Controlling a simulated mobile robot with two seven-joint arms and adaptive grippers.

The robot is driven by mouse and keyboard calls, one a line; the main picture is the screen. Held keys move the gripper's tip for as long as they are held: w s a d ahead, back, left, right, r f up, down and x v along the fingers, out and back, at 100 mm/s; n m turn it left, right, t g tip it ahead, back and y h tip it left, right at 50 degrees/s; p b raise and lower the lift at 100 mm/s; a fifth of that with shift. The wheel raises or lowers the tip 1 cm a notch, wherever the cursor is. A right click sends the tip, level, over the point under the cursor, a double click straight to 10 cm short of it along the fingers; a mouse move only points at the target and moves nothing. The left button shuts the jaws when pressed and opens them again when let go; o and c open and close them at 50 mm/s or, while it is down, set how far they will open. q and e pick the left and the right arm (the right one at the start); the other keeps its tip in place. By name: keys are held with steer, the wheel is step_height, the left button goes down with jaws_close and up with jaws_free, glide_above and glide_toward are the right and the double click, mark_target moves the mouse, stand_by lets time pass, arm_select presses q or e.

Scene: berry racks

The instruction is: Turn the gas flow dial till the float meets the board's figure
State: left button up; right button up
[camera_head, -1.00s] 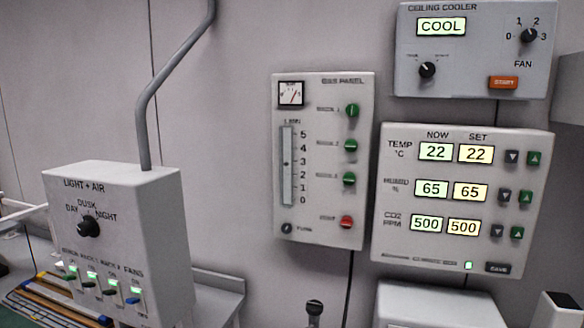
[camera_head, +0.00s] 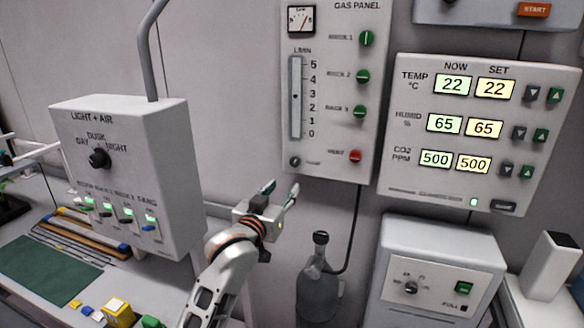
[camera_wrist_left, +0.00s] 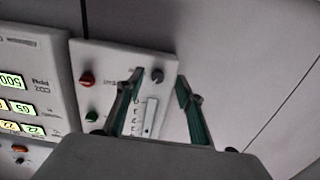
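The gas panel (camera_head: 335,50) hangs on the wall, with a flow tube (camera_head: 296,120) scaled 0 to 5. A small dark float (camera_head: 296,96) sits in the tube, close to the 3 mark. The small dark gas flow dial (camera_head: 294,161) is below the tube; its label is too small to read. My left gripper (camera_head: 281,188) is open and empty, a little below the dial in the head view. In the left wrist view the panel is upside down and the dial (camera_wrist_left: 157,75) shows between the open fingertips, apart from both. No board figure is readable. My right gripper is out of view.
Beside the tube are several green knobs (camera_head: 362,77) and one red knob (camera_head: 355,156). The light and air box (camera_head: 125,180) stands left of my arm. A grey flask (camera_head: 318,290) with a hose and a white machine (camera_head: 440,260) stand to the right.

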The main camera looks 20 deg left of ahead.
mark_target(294, 164)
arm_select(q)
steer(key=shift+w+d+r, duration=0.1)
steer(key=shift+w+r, duration=0.4)
steer(key=shift+w, duration=0.9)
steer(key=shift+w+a+r, duration=0.1)
steer(key=shift+w+r, duration=0.35)
steer(key=shift+w, duration=1)
steer(key=shift+w+d+r, duration=0.1)
steer(key=shift+w+r, duration=0.4)
steer(key=shift+w, duration=0.9)
